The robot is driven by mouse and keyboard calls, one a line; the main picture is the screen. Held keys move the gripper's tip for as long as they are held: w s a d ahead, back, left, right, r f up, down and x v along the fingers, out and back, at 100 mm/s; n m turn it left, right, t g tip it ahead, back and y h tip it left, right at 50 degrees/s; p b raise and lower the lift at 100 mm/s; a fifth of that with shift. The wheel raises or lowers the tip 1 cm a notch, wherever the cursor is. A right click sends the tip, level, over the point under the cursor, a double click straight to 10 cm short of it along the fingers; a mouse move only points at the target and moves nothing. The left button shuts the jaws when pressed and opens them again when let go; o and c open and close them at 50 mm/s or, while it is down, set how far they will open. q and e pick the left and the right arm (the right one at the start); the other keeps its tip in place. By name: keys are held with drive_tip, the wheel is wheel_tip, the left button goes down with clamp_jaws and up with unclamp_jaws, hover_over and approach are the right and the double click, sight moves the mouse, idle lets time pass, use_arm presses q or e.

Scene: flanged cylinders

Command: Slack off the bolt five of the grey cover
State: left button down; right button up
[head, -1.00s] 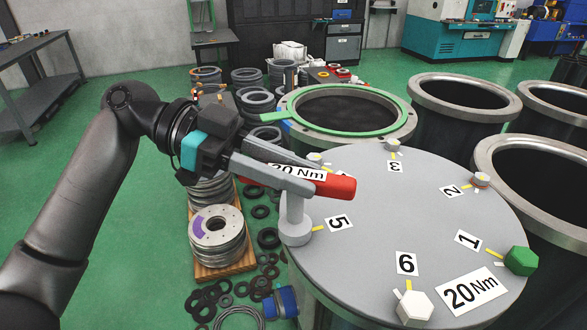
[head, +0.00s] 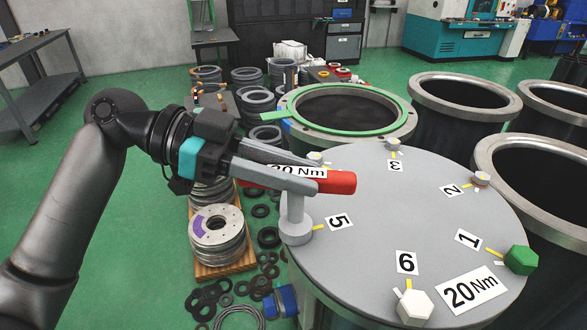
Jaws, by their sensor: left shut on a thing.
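The grey cover (head: 370,230) is a round lid with numbered bolts around its rim. My left gripper (head: 314,176) is shut on a torque wrench (head: 340,182) with a red handle and a "20 Nm" label. The wrench's grey shaft and round socket (head: 295,230) stand upright at the label "5" (head: 340,222), on the cover's left rim. The socket hides bolt five, so I cannot see whether it is turned. My right gripper is not in view.
On the cover, a green bolt (head: 520,260) stands by label 1 and a white bolt (head: 414,305) by label 6. Behind is an open cylinder with a green gasket (head: 290,103). Stacked flanges (head: 217,240) and loose rings lie on the floor at left.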

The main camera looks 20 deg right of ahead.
use_arm(q)
drive_tip(key=shift+r, duration=0.1)
idle(0.4)
drive_tip(key=shift+r+p, duration=2.25)
drive_tip(key=shift+r, duration=0.9)
drive_tip(key=shift+f, duration=0.1)
